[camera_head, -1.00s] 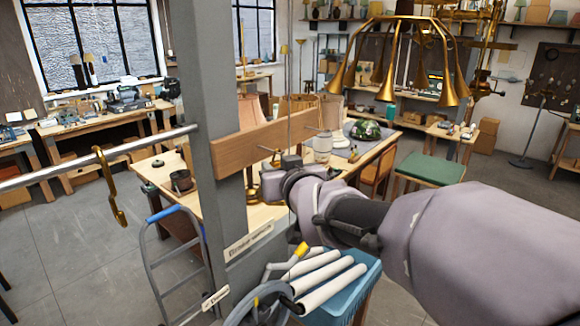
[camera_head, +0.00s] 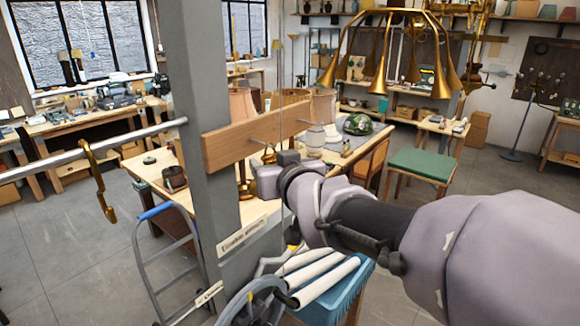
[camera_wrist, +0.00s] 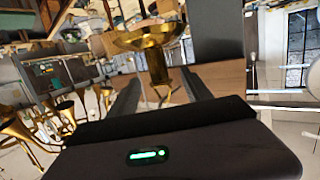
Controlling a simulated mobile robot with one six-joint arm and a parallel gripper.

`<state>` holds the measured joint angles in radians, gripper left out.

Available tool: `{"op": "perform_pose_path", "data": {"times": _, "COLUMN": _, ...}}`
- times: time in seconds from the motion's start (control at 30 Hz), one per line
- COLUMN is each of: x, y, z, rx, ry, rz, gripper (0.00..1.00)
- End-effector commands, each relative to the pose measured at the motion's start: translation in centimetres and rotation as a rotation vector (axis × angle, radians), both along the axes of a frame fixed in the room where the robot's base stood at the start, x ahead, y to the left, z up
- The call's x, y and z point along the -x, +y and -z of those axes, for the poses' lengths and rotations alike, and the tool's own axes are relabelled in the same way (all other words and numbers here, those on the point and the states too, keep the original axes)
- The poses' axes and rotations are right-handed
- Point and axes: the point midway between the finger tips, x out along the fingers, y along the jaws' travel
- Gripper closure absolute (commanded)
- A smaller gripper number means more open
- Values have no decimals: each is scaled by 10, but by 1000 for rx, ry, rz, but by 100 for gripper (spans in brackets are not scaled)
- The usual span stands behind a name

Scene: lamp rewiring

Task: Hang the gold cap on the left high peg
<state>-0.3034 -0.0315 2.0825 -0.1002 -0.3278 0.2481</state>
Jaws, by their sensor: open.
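In the wrist view a gold dish-shaped piece with a stem, which looks like the gold cap (camera_wrist: 150,42), stands ahead between my two fingers. My gripper (camera_wrist: 157,92) is open; I cannot tell whether a finger touches the piece. In the head view my gripper (camera_head: 268,178) is just below and in front of the wooden peg board (camera_head: 228,147) on the grey post (camera_head: 205,80). A thin peg (camera_head: 256,141) sticks out of the board's left part, and another peg (camera_head: 305,122) is farther right. Whether the cap rests on a peg is hidden.
A metal rail (camera_head: 70,157) with a brass hook (camera_head: 100,180) runs left from the post. A brass chandelier (camera_head: 400,50) hangs at upper right. A blue bin (camera_head: 340,295) with white rolls stands below my arm. A worktable (camera_head: 215,195) is behind the post.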

Motion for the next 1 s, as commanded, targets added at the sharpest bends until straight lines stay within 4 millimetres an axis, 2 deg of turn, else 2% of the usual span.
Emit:
{"op": "perform_pose_path", "data": {"times": 0.3, "x": 93, "y": -35, "z": -24, "rx": -2, "ry": -5, "rz": 1, "gripper": 43}}
{"op": "perform_pose_path", "data": {"times": 0.43, "x": 119, "y": -45, "z": -31, "rx": -1, "ry": -3, "rz": 1, "gripper": 43}}
{"op": "perform_pose_path", "data": {"times": 0.6, "x": 133, "y": -50, "z": -30, "rx": 0, "ry": -1, "rz": 0, "gripper": 43}}
{"op": "perform_pose_path", "data": {"times": 1.0, "x": 134, "y": -50, "z": -29, "rx": -1, "ry": -1, "rz": 0, "gripper": 43}}
